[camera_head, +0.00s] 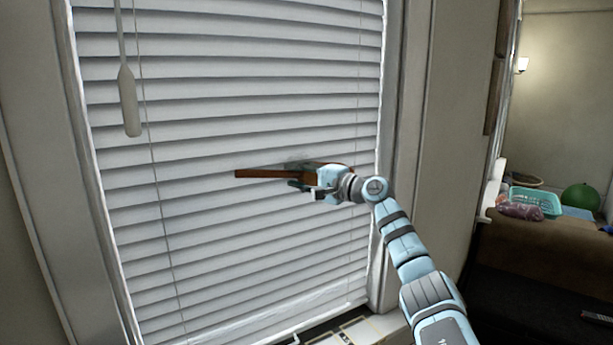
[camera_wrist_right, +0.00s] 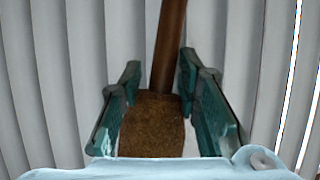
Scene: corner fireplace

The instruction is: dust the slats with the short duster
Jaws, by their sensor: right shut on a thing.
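The window blind's white slats (camera_head: 230,225) fill most of the head view and also show behind the gripper in the right wrist view (camera_wrist_right: 85,60). My right gripper (camera_head: 305,178) is in front of the slats, right of their middle. Its teal fingers (camera_wrist_right: 160,65) are shut on the short duster. The duster's reddish-brown handle (camera_head: 262,173) points left, roughly along the slats. In the wrist view, the handle (camera_wrist_right: 168,45) runs up from a wider, speckled brown part (camera_wrist_right: 152,125) between the fingers. I cannot tell whether the duster touches the slats. My left gripper is not in view.
A pale wand (camera_head: 130,100) hangs in front of the blind at upper left. A window frame (camera_head: 400,130) borders the blind, with a sill below. At far right are a teal basket (camera_head: 537,200) and a green ball (camera_head: 581,197) on a brown surface.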

